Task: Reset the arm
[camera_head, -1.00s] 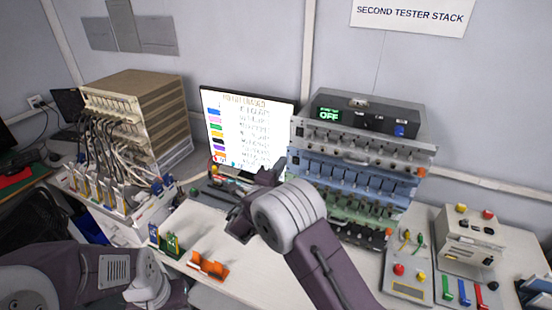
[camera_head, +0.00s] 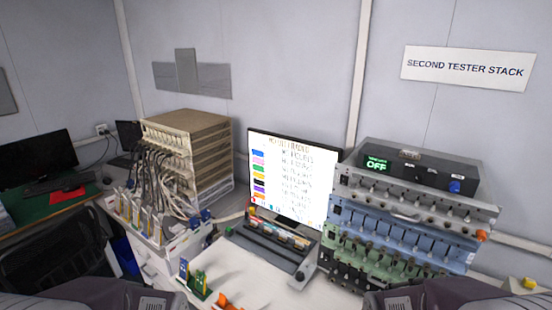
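Both of my arms show only as dark links at the bottom edge of the head view, one at the lower left and one at the lower right. Neither gripper is in the frame, so I cannot see whether either one is open or holding something. No arm link reaches over the middle of the bench.
The tester stack (camera_head: 408,222) with its "OFF" display stands at the right, beside a monitor (camera_head: 292,175). A cabled rack (camera_head: 185,155) stands at the left. A dark tray (camera_head: 268,245), green holder (camera_head: 196,283) and orange holder (camera_head: 226,302) are on the white bench (camera_head: 245,275).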

